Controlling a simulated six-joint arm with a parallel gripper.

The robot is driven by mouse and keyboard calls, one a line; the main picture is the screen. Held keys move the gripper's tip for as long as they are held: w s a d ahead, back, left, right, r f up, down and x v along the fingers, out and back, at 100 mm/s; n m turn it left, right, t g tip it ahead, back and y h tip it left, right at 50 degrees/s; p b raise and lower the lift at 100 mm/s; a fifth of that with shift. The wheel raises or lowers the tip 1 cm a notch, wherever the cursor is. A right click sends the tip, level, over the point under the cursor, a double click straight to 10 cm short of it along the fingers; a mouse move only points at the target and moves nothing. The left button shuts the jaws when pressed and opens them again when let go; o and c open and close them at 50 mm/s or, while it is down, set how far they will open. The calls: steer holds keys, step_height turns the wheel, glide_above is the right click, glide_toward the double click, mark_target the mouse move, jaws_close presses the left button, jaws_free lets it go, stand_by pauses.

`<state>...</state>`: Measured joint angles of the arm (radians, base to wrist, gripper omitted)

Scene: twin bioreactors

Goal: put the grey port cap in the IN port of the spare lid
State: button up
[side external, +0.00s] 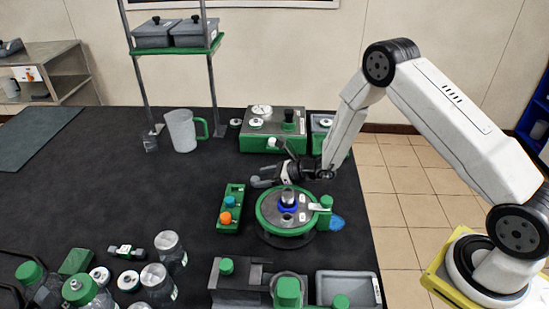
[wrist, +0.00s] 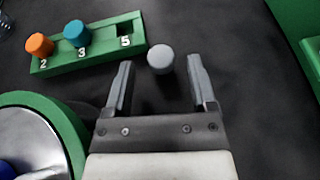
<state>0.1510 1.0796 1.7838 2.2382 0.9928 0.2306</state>
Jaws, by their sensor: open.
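The grey port cap (wrist: 160,59) sits on the dark table top in the wrist view, between the tips of my gripper (wrist: 159,70). My gripper is open, with a gap to the cap on each side. In the side view my gripper (side external: 266,178) is low over the table, behind the round lid. That lid (side external: 268,217), silver with a green rim, seems to be the spare lid; its edge shows in the wrist view (wrist: 40,142). A dark blue ring with a metal part stands on it. I cannot read which port is IN.
A green rack (side external: 231,220) left of the lid holds an orange cap (wrist: 39,45) and a teal cap (wrist: 77,34); its slot marked 5 is empty. A green and grey unit (side external: 250,142) stands behind my gripper. Jars (side external: 170,250) crowd the front left. The middle left of the table is clear.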

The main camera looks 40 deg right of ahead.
steer(key=v, duration=0.9)
steer(key=shift+a, duration=0.1)
steer(key=shift+o, duration=0.5)
